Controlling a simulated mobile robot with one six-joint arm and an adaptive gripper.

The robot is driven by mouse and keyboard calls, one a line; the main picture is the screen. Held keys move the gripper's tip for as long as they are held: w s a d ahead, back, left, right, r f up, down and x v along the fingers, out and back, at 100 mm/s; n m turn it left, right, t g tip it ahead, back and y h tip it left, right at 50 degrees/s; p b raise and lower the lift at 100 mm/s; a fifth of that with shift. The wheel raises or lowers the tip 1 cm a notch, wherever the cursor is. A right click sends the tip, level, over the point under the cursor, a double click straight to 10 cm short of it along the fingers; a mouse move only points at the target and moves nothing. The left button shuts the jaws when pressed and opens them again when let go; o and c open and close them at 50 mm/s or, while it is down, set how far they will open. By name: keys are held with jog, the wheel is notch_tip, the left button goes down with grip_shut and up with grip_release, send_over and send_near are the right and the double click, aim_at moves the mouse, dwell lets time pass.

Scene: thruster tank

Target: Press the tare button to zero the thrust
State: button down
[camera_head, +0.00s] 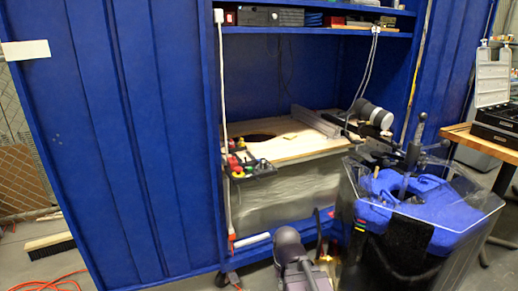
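A small black control panel (252,172) with red, yellow and green buttons or knobs sits at the front left edge of a wooden shelf inside the blue cabinet. Its labels are too small to read, so I cannot tell which one is the tare button. A clear-walled tank (465,213) with a blue body inside stands at the right, with dark clamps and a post on top. A dark grey rounded arm link, which looks like mine, rises at the bottom middle, below the panel and apart from it. I cannot make out my gripper's fingers.
The wooden shelf (290,148) has a dark round hole, and a grey cylindrical device (372,113) with cables lies at its right. A workbench (485,140) with black cases stands at far right.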

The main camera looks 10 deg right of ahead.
notch_tip(320, 180, up, 35)
jog(key=p, duration=3.3)
jog(key=shift+f, duration=0.15)
jog(key=shift+s+f, duration=0.1)
